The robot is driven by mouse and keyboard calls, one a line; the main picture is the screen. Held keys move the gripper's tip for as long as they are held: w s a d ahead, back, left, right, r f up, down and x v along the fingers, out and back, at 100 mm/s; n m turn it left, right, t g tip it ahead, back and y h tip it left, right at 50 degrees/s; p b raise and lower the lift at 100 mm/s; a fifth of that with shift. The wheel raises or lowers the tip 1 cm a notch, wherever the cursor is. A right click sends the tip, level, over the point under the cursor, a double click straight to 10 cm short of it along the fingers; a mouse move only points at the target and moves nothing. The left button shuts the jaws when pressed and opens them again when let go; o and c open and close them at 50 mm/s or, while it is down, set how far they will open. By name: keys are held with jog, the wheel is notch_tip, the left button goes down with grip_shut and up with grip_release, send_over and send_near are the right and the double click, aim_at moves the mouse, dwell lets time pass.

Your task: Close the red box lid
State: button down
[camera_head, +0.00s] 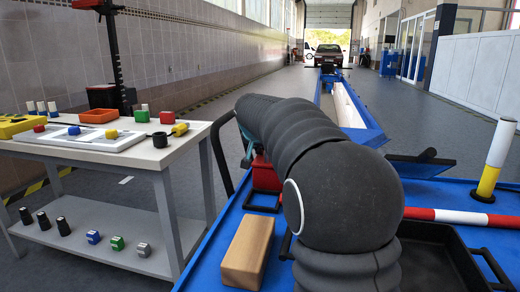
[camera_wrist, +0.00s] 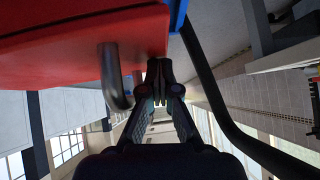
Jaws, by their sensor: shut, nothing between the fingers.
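The red box (camera_head: 266,178) sits on the blue surface in the head view, mostly hidden behind my arm. In the wrist view a red surface of the box (camera_wrist: 90,35) fills the upper left, with a bent grey handle (camera_wrist: 113,75) sticking out from it. My gripper (camera_wrist: 160,72) is shut and empty, its fingertips close beside the red edge and the handle. I cannot tell whether they touch. The lid's angle cannot be made out from these views. My gripper is hidden by my arm in the head view.
A wooden block (camera_head: 247,252), a black tray (camera_head: 435,262), a red-white bar (camera_head: 462,217) and a yellow-white post (camera_head: 494,160) stand near my arm. A workbench (camera_head: 150,155) with small parts is at left. A black tube (camera_wrist: 215,95) runs right of my gripper.

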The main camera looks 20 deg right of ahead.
jog(key=shift+f, duration=0.35)
notch_tip(320, 180, up, 6)
jog(key=p, duration=0.4)
jog(key=shift+f, duration=0.25)
jog(key=a+v, duration=0.1)
jog(key=v, duration=0.8)
